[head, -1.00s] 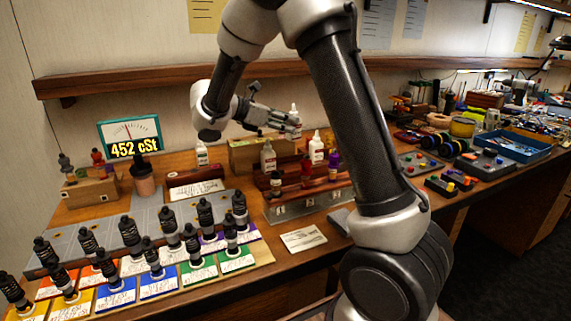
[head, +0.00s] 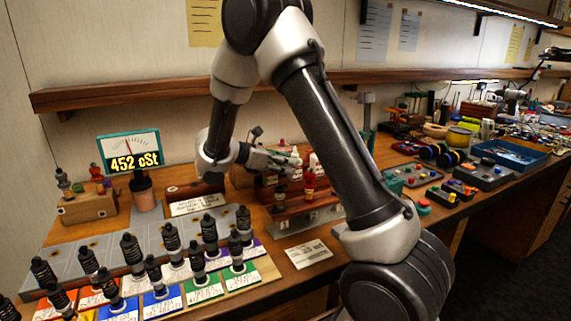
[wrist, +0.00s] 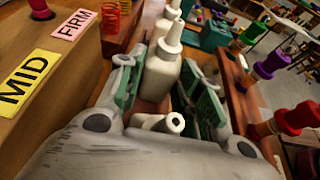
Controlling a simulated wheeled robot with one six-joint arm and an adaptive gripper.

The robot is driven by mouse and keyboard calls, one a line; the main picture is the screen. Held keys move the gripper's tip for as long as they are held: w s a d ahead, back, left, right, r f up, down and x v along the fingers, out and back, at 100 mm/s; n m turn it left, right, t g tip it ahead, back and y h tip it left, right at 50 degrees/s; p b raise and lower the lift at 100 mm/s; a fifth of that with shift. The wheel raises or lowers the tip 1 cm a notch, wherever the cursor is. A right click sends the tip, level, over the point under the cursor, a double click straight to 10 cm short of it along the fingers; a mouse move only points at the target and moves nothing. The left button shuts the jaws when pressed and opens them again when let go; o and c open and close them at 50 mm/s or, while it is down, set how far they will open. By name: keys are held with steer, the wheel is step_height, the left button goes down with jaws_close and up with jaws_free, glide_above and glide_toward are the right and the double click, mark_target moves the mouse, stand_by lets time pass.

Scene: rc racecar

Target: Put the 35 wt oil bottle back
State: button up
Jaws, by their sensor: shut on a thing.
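My gripper (head: 291,161) is low over the red-brown wooden rack (head: 312,207) in the head view. In the wrist view its green-padded fingers (wrist: 165,92) are shut on a white bottle (wrist: 158,78) with a pointed nozzle; the bottle stands roughly upright in line with others. A second white bottle (wrist: 172,16) stands just beyond it. A nozzle (wrist: 175,123) of another bottle shows close to my palm, its body hidden. No bottle label can be read, and the bottle's base is hidden.
A wooden block (wrist: 70,75) with MID and FIRM labels stands close on the left in the wrist view. Red, purple and green-capped items line the rack's right side. Several black shocks (head: 172,240) stand on coloured cards. A gauge (head: 130,152) reads 452 cSt.

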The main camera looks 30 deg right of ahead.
steer(key=shift+f, duration=0.1)
steer(key=o, duration=1)
steer(key=shift+o, duration=0.2)
steer(key=shift+r, duration=0.2)
steer(key=v, duration=1.2)
steer(key=shift+f, duration=0.1)
